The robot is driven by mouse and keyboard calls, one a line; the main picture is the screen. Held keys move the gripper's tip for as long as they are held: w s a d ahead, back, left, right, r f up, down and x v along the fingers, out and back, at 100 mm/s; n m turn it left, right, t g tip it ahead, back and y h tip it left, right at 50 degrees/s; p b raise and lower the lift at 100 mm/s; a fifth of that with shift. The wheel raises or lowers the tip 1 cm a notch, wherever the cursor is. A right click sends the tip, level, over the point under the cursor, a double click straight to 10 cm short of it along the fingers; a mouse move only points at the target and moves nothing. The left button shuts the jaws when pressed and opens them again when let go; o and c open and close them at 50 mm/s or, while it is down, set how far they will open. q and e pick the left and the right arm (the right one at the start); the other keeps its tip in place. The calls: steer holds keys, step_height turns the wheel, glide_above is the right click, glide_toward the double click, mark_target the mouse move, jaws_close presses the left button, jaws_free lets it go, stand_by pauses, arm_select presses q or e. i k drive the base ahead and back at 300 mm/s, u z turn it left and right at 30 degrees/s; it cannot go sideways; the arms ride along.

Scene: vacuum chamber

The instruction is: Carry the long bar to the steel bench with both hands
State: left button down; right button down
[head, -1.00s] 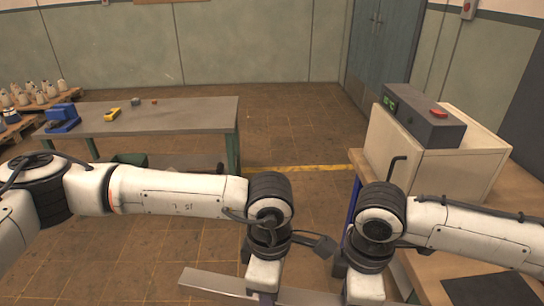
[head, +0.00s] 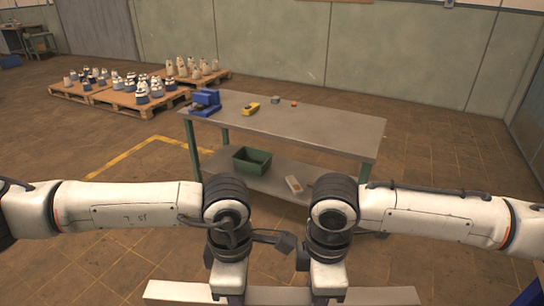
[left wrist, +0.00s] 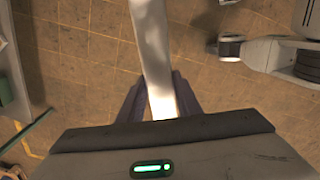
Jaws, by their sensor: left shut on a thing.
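The long pale metal bar (head: 385,295) lies across the bottom of the head view, roughly level and in front of me. My left gripper (head: 230,298) is shut on it left of its middle. The left wrist view shows the bar (left wrist: 152,60) running up from between the left fingers (left wrist: 160,98). My right gripper (head: 327,298) is at the bar, right of its middle; its fingertips are hidden at the frame edge, so its grip cannot be told. The steel bench (head: 330,135) stands ahead, beyond both arms, with a grey top and green legs.
On the bench are a blue vise-like tool (head: 205,101), a yellow object (head: 250,108) and small pieces. A green bin (head: 251,160) sits on its lower shelf. Pallets (head: 120,97) with several containers stand behind left. The bench top's right part is bare.

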mark_target(303, 126)
steer(key=u, duration=0.25)
steer(key=i, duration=2.95)
steer(key=z, duration=0.75)
steer(key=i, duration=0.8)
steer(key=z, duration=0.3)
